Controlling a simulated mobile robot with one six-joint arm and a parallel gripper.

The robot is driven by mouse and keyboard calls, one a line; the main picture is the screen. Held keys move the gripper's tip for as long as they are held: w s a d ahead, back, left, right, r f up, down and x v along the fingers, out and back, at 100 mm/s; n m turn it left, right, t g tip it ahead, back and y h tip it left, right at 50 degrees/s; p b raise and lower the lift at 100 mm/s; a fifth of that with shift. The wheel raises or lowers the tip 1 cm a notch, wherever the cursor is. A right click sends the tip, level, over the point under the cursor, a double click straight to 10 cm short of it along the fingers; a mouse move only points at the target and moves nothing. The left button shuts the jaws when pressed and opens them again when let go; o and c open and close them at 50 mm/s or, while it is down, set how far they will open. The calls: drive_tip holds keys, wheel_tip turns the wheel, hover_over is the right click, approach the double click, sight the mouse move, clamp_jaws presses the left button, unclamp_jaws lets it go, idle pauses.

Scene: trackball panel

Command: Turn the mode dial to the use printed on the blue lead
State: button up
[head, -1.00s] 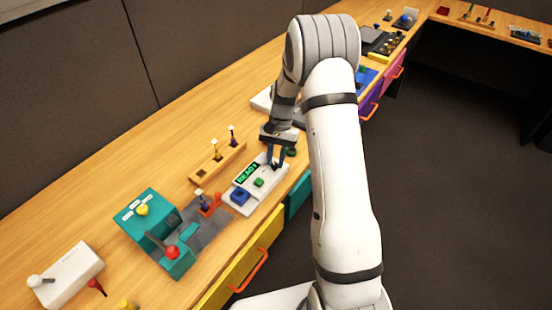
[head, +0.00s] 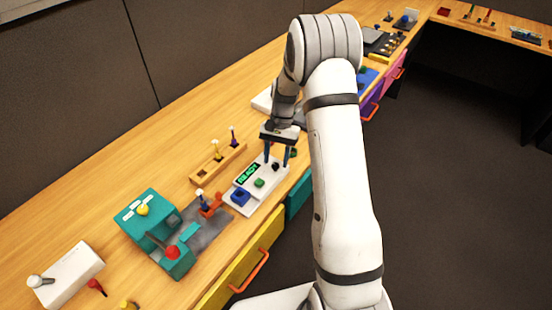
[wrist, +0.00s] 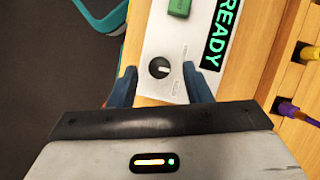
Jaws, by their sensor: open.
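The mode dial (wrist: 158,68) is a round black knob with a white pointer mark on a pale panel (wrist: 150,35). Small print beside it is too blurred to read. In the head view the dial (head: 276,167) is at the panel's far end. My gripper (head: 276,161) is open above it. In the wrist view its blue fingers (wrist: 161,82) stand apart on either side of the dial, with nothing between them but the knob.
A teal unit (head: 146,219) stands to the left. Open wood lies behind.

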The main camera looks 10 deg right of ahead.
drive_tip(key=v, duration=0.7)
drive_tip(key=shift+b, duration=0.4)
wheel_tip(320, 180, up, 7)
drive_tip(key=n+t, duration=0.1)
drive_tip(key=t, duration=0.1)
hover_over(280, 174)
drive_tip(key=s+r+n+t+h, duration=0.1)
drive_tip(key=s+r+n, duration=0.1)
drive_tip(key=s+r, duration=0.4)
drive_tip(key=s+a+r+n+t+h, duration=0.1)
drive_tip(key=s+n+t, duration=0.2)
drive_tip(key=s, duration=1.3)
drive_tip(key=shift+s+t, duration=0.2)
drive_tip(key=shift+t, duration=0.3)
